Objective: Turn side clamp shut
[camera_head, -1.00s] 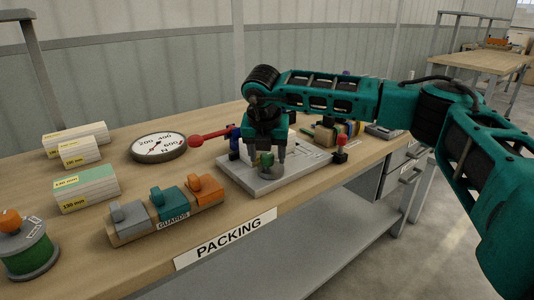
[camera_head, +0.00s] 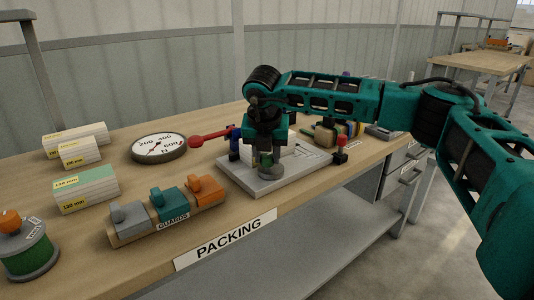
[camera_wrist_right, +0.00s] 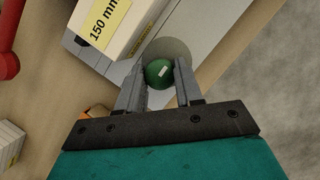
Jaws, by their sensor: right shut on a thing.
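A green round knob (camera_head: 265,160) with a small white mark sits on a grey round base at the front of a light grey plate (camera_head: 256,187); I take it as the side clamp. The knob also shows in the right wrist view (camera_wrist_right: 158,73). My right gripper (camera_head: 268,168) points down over it, its fingers shut on either side of the knob. The gripper partly hides the knob in the head view. My left gripper is not in view.
A white block marked 150 mm (camera_wrist_right: 118,28) lies beside the knob. A red-handled lever (camera_head: 210,135) and a red-topped post (camera_head: 341,143) stand by the plate. A dial (camera_head: 158,148) and coloured guards (camera_head: 168,203) are to the left.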

